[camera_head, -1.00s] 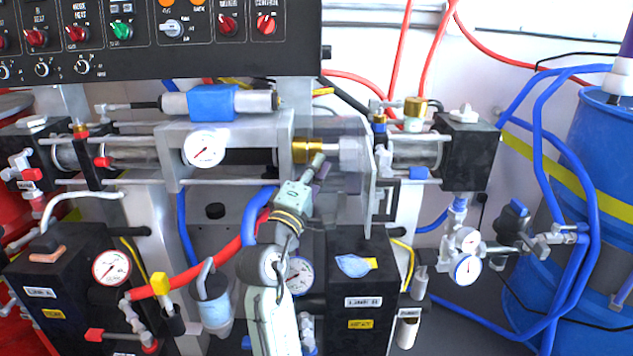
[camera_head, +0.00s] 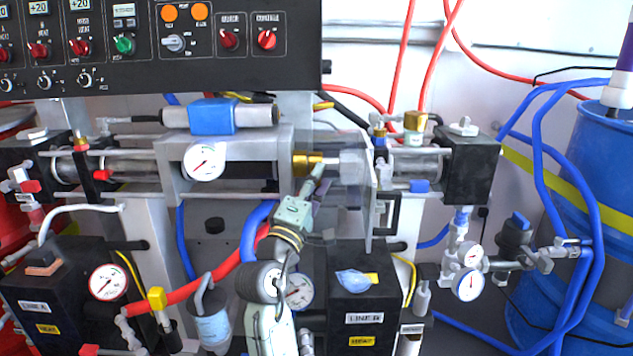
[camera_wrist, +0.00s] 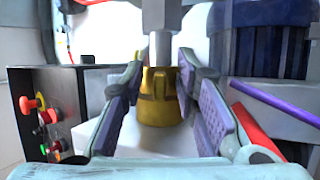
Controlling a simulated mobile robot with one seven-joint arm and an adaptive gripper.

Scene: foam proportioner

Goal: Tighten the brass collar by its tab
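The brass collar (camera_head: 305,163) sits on the horizontal shaft in the middle of the machine, next to a silver fitting. In the wrist view the collar (camera_wrist: 161,98) lies between my two fingers, with a raised tab (camera_wrist: 158,83) on the side facing me. My gripper (camera_wrist: 160,85) is open, with one purple-padded finger on each side of the collar and visible gaps to it. In the head view my gripper (camera_head: 318,170) reaches up to the collar from below, and its fingertips partly cover the collar's right end.
A clear guard plate (camera_head: 371,195) stands right of the collar. A gauge (camera_head: 204,160) and a blue-banded cylinder (camera_head: 212,116) are left and above. The control panel (camera_head: 150,50) overhangs the top left. Red and blue hoses and a blue drum (camera_head: 570,180) are around.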

